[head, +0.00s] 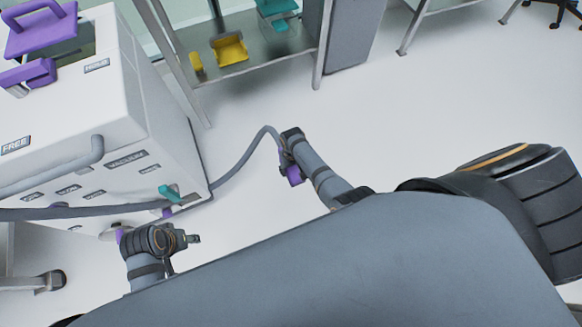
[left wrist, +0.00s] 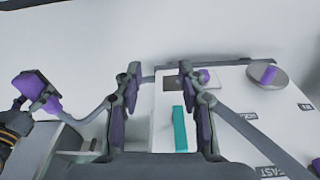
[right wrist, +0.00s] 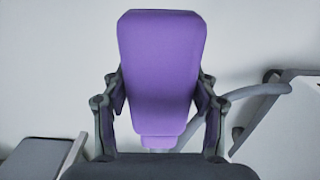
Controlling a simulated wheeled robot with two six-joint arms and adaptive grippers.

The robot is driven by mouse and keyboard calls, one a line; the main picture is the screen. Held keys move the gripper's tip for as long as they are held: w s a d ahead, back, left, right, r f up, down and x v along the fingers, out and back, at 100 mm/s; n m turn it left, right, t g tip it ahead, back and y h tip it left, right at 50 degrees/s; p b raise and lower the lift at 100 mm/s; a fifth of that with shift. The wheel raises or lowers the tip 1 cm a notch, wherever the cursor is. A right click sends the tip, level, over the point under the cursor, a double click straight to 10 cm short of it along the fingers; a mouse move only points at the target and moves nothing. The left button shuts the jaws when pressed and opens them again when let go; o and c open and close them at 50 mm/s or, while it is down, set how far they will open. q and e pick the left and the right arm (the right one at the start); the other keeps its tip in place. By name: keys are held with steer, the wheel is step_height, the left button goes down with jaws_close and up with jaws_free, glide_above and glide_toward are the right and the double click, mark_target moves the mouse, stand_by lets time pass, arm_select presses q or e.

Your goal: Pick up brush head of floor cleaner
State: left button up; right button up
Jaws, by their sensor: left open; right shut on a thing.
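The floor cleaner is a white box (head: 112,95) with grey hoses, at the left of the head view. My right gripper (head: 290,158) is shut on a flat purple piece, seen upright between its fingers in the right wrist view (right wrist: 160,70). This looks like the brush head; its lower end is hidden by my gripper. It also shows at the left of the left wrist view (left wrist: 30,85). A grey hose (head: 245,155) runs from the cleaner to my right gripper. My left gripper (left wrist: 158,75) is open and empty, low beside the cleaner.
A teal lever (head: 172,192) sticks out of the cleaner's side near my left gripper. A purple handle (head: 40,27) is on its top. A metal shelf (head: 262,62) with yellow and teal items stands behind. Floor at the right is clear.

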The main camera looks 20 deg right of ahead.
step_height(320, 180, up, 2)
steer(key=shift+p, duration=0.95)
arm_select(q)
step_height(320, 180, down, 8)
steer(key=a, duration=0.2)
steer(key=shift+r, duration=0.2)
